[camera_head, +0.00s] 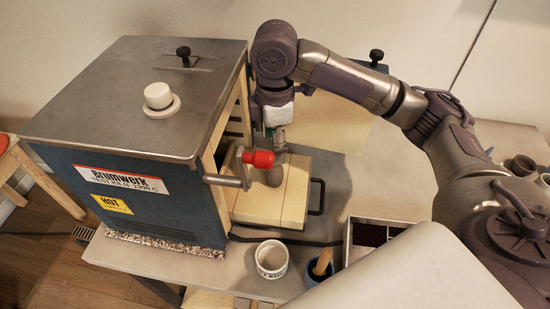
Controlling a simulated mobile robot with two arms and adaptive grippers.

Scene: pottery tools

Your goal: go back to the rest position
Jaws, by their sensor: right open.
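My right arm comes in from the right and reaches over to the open front of the kiln (130,100). My right gripper (279,140) points down beside the kiln opening, above the cream inner face of the lowered kiln door (280,205). A small grey-brown clay piece (275,176) is right below the fingertips, partly behind the red knob (262,159). The gripper is open; I cannot tell whether a finger touches the piece. My left gripper is not in view.
A white lettered cup (271,259) and a dark pot with a wooden-handled tool (321,264) stand on the grey table (349,180) near its front. A compartment tray (370,234) is to their right. Small pots (523,165) stand at the far right. A wooden stool (40,172) is at left.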

